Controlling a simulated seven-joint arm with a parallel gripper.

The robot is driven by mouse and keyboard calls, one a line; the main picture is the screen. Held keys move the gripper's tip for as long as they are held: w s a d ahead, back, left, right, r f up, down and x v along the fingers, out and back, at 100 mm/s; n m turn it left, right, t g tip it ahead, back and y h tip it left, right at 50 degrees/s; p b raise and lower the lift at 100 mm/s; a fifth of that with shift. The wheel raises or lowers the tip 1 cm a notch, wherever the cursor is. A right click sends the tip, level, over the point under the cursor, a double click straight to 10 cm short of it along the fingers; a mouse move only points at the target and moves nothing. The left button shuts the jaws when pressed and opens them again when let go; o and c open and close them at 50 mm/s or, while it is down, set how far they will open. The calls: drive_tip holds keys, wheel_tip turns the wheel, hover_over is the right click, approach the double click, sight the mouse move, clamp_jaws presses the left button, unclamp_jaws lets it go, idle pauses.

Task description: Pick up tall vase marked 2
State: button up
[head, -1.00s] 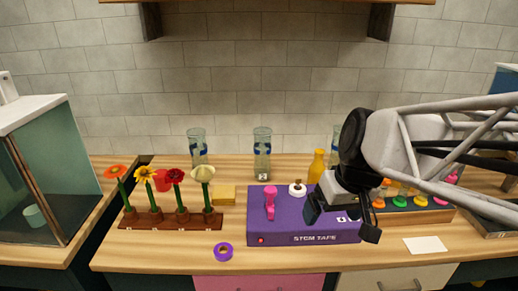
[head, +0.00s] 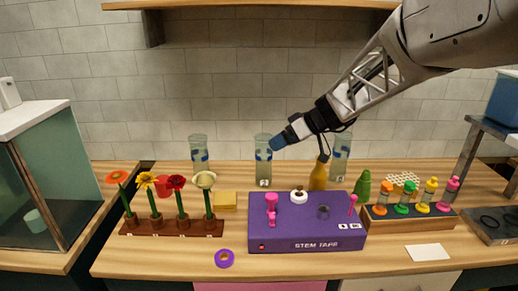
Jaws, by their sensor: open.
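The tall vase marked 2 (head: 263,170) is clear glass with a blue band and a small number label near its base. It stands upright at the back of the counter, behind the purple stem tape box (head: 300,235). My gripper (head: 281,142) is open at the vase's upper right, reaching in from the right, with a blue part at its tip. It overlaps the vase's right edge in the picture. I cannot tell whether it touches the vase or whether a finger is behind it.
Similar vases stand at left (head: 199,153) and right (head: 341,160), the right one partly behind a yellow bottle (head: 318,175). A flower rack (head: 170,226) is at front left, a rack of small bottles (head: 415,215) at right. A purple tape roll (head: 224,258) lies in front.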

sight(266, 150)
drive_tip(key=w+f+n+t+y, duration=0.2)
drive_tip(key=w+n, duration=0.1)
drive_tip(key=w, duration=1.1)
drive_tip(key=shift+w+f+y, duration=0.25)
drive_tip(key=shift+f+y, duration=0.15)
drive_tip(key=shift+a, duration=0.1)
wheel_tip(266, 150, down, 7)
drive_tip(key=shift+a, duration=0.1)
drive_tip(key=shift+x, duration=2.4)
drive_tip(key=shift+c, duration=0.4)
drive_tip(key=c, duration=1.7)
